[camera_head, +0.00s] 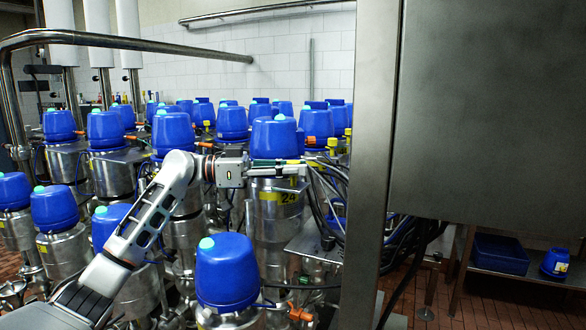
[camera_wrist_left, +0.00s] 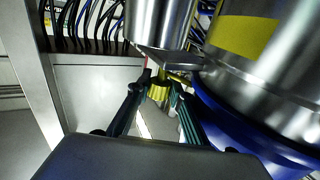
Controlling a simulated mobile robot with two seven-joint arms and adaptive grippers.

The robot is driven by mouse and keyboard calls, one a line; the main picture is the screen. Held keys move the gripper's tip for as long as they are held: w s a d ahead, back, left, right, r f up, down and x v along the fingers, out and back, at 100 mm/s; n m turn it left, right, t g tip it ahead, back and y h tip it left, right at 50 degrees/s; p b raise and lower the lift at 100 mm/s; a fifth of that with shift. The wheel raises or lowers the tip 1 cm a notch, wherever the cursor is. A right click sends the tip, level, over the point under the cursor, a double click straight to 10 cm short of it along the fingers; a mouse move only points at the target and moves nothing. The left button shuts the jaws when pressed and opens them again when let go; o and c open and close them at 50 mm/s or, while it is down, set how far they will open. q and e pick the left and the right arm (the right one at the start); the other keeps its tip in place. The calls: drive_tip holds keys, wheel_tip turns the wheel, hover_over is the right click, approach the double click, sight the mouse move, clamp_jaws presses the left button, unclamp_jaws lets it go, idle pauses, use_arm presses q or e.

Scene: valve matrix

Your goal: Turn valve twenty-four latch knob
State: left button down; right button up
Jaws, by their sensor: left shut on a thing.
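Valve twenty-four is a steel cylinder (camera_head: 272,222) with a yellow label reading 24 (camera_head: 283,198) and a blue cap (camera_head: 275,138) with a pale green tip. My left gripper (camera_head: 298,167) reaches across the front of this valve, just below its cap. In the left wrist view, a ribbed yellow knob (camera_wrist_left: 159,92) sits between the green-padded fingertips of my left gripper (camera_wrist_left: 160,96). The gripper is shut on it. In that view the blue cap (camera_wrist_left: 235,122) and steel body (camera_wrist_left: 280,62) are close by on the right. The knob's far side is hidden. My right gripper is not in view.
Several blue-capped valves crowd around, one close in front (camera_head: 226,272). Cables and hoses (camera_head: 325,205) hang right of the valve. A steel post (camera_head: 367,165) and large cabinet (camera_head: 490,110) block the right side. A pipe rail (camera_head: 130,43) crosses upper left.

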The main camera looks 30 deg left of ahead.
use_arm(q)
drive_tip(key=c, duration=1.8)
unclamp_jaws()
drive_tip(key=shift+n+t+y, duration=0.3)
drive_tip(key=shift+t, duration=0.1)
